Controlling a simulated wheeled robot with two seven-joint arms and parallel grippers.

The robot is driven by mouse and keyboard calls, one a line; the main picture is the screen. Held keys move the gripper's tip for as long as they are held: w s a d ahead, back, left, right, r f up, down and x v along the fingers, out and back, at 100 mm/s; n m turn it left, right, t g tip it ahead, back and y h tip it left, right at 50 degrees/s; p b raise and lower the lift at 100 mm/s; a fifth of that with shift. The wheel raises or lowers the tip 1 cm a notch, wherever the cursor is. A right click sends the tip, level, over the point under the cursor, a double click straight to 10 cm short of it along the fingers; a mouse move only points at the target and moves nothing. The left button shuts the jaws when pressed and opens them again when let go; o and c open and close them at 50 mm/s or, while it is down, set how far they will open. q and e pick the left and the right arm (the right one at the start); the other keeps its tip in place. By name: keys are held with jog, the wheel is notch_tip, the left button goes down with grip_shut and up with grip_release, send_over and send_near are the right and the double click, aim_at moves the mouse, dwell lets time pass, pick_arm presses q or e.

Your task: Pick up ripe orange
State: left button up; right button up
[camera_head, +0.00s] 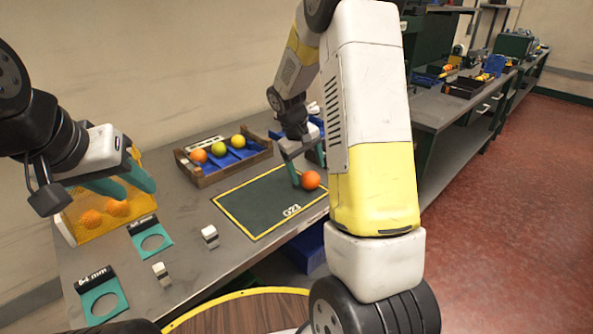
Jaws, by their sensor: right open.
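A ripe orange (311,180) sits near the right end of the dark green mat (262,203) with a yellow border. My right gripper (308,172) is open and low over the mat, its teal fingers at the orange; one finger shows just left of it. I cannot tell whether the fingers touch the orange. My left gripper (128,186) is at the left above the table, in front of a yellow crate (84,218) with oranges (117,208) in it. Its teal fingers look apart, and I see nothing between them.
A wooden tray (196,181) with blue dividers holds an orange and two yellow-green fruits behind the mat. Two teal ring holders (151,256) and small grey-white blocks (210,236) stand at the front left. A blue bin (305,250) is below the table edge.

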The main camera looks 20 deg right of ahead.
jog(key=shift+x, duration=1.5)
jog(key=shift+s+a, duration=0.1)
jog(key=c, duration=1.5)
jog(key=shift+r, duration=0.1)
